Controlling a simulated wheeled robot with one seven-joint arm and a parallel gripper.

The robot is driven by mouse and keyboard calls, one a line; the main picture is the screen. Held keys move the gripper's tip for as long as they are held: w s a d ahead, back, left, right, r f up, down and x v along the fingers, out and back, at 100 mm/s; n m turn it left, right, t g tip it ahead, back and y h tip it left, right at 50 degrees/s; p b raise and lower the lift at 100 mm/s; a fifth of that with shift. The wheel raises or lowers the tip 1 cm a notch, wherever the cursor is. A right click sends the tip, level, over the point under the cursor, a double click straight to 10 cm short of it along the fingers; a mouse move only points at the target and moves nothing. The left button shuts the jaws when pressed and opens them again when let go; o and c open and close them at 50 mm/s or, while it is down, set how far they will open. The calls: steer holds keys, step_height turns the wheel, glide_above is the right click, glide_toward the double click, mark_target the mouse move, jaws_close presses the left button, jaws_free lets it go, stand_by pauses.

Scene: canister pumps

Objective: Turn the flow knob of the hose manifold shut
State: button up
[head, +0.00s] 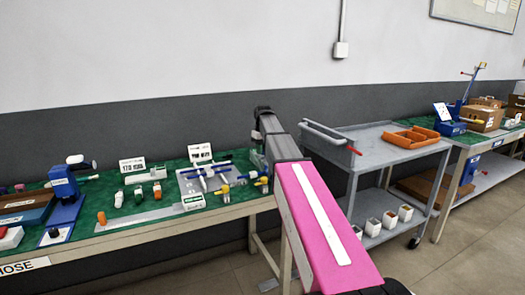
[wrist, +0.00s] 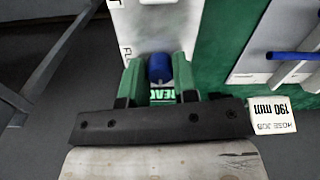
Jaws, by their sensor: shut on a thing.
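In the wrist view, a blue knob (wrist: 159,68) sits between the two green fingers of my gripper (wrist: 157,73), which is shut on it. The knob is on a white panel (wrist: 152,24) with partly hidden dark lettering. A green label with pale letters, partly covered, shows just below the knob. In the head view, my pink arm reaches to the right end of the green-topped bench (head: 110,211), and it hides the gripper and the knob there.
A grey plate with blue rods (head: 206,178) lies left of my arm on the bench. A grey cart (head: 380,150) with an orange tray (head: 411,137) stands to the right.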

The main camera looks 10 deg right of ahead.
steer(key=o, duration=0.9)
steer(key=shift+r, duration=0.1)
step_height(320, 180, up, 11)
steer(key=shift+f, duration=0.15)
